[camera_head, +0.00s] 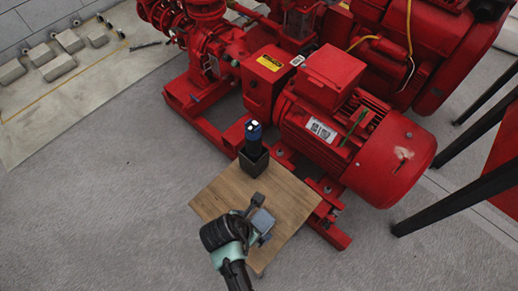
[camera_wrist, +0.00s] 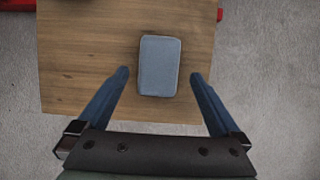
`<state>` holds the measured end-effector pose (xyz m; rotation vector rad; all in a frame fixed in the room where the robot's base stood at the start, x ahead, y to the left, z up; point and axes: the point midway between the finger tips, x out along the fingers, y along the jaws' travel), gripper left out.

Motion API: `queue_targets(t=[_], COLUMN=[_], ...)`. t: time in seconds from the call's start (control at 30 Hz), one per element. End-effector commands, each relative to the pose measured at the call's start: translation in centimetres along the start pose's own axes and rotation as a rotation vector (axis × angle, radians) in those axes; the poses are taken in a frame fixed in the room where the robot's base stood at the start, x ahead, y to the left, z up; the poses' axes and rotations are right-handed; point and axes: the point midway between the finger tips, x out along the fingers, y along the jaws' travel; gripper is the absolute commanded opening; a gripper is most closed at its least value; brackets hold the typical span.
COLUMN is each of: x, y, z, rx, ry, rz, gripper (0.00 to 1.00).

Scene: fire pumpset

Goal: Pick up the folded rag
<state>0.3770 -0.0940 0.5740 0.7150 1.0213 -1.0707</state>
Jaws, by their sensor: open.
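The folded rag (camera_wrist: 160,66) is a grey-blue rectangle lying flat on a wooden table (camera_wrist: 85,70). It sits near the table's front edge. In the wrist view my gripper (camera_wrist: 159,74) is open, with one blue finger on each side of the rag and a gap to it on both sides. I cannot tell how far above the rag the fingers are. In the head view my gripper (camera_head: 257,215) is over the front of the small wooden table (camera_head: 285,200). Part of a grey-blue shape, likely the rag (camera_head: 263,221), shows beside the gripper there.
A dark holder with a blue-topped item (camera_head: 253,150) stands at the table's back. The red pump and motor (camera_head: 340,130) rise close behind and right of the table. Dark slanted bars (camera_head: 450,205) are at the right. Grey floor (camera_head: 110,200) is clear at the left.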

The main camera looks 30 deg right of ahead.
Motion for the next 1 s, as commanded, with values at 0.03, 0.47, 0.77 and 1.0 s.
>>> queue_targets(t=[0.03, 0.47, 0.77, 1.0], x=[1.2, 4.4, 4.3, 4.3], y=[0.0, 0.1, 0.1, 0.1], z=[-0.1, 0.0, 0.0, 0.0], rx=[0.002, 0.000, 0.001, 0.001], ry=[0.000, 0.000, 0.000, 0.000], rz=[-0.002, 0.000, 0.000, 0.000], gripper=[1.00, 1.00, 0.62, 0.19])
